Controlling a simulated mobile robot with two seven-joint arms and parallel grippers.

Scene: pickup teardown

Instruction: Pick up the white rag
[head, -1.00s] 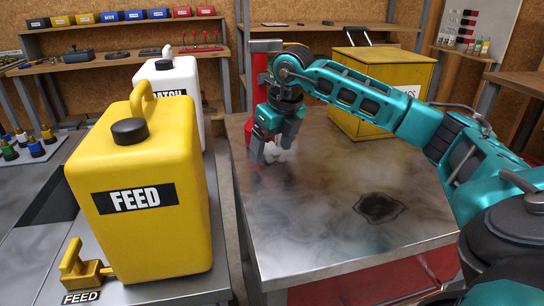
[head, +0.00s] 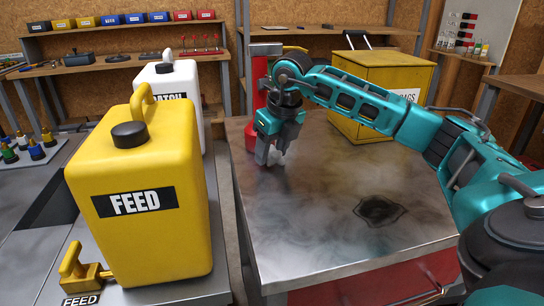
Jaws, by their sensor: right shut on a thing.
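A small part of the white rag (head: 276,157) shows at the far left of the metal table, below and between the fingers of my right gripper (head: 270,155). My right gripper points down and is shut on the rag at the table top. Most of the rag is hidden behind the fingers. I cannot tell whether it is clear of the table. My left gripper is not in view.
The metal table (head: 330,235) has a dark scorched patch (head: 380,209). A yellow rag bin (head: 385,80) stands at its back. A red object (head: 258,72) is behind my gripper. A yellow FEED jug (head: 150,240) and a white jug (head: 178,85) stand left.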

